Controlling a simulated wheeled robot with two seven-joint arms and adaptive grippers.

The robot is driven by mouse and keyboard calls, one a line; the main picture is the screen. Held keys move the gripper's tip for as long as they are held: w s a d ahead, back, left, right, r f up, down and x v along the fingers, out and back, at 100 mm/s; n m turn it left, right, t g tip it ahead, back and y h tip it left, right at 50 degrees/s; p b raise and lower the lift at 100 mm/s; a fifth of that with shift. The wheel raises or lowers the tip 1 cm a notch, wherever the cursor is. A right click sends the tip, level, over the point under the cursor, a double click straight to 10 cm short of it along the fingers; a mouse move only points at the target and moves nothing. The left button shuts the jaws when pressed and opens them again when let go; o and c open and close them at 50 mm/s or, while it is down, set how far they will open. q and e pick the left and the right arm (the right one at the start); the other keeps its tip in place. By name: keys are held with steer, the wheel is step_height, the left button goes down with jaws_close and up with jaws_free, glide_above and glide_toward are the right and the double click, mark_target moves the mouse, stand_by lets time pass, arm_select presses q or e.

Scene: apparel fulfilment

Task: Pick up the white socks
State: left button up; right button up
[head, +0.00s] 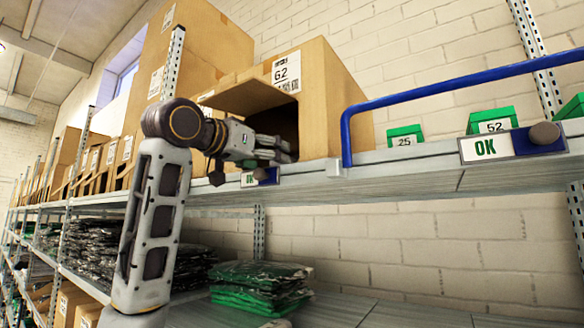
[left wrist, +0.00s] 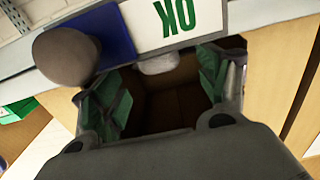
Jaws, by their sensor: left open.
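The brown box interior (left wrist: 165,105) shows between the fingers. A small pale rounded thing (left wrist: 158,63) shows just below the OK sign; I cannot tell whether it is the white socks. No white socks can be made out in the head view, where the box inside is dark. My right gripper is not in view.
An OK sign (left wrist: 178,20) with a grey knob (left wrist: 66,57) sits on the shelf edge close to the gripper. A blue rail (head: 450,88) and green bins (head: 405,136) are to the right. Bagged green garments (head: 258,285) lie on the lower shelf.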

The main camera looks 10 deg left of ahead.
arm_select(q)
steer(key=shift+w, duration=0.1)
steer(key=shift+w+d+p, duration=0.2)
steer(key=shift+w+p, duration=0.1)
steer(key=shift+w, duration=0.2)
steer(key=p+x, duration=0.1)
steer(key=x, duration=0.2)
steer(key=shift+w+d, duration=0.15)
steer(key=shift+w, duration=0.15)
steer(key=shift+w+d, duration=0.1)
steer(key=shift+w, duration=0.25)
steer(key=c, duration=0.9)
steer(key=shift+c, duration=1)
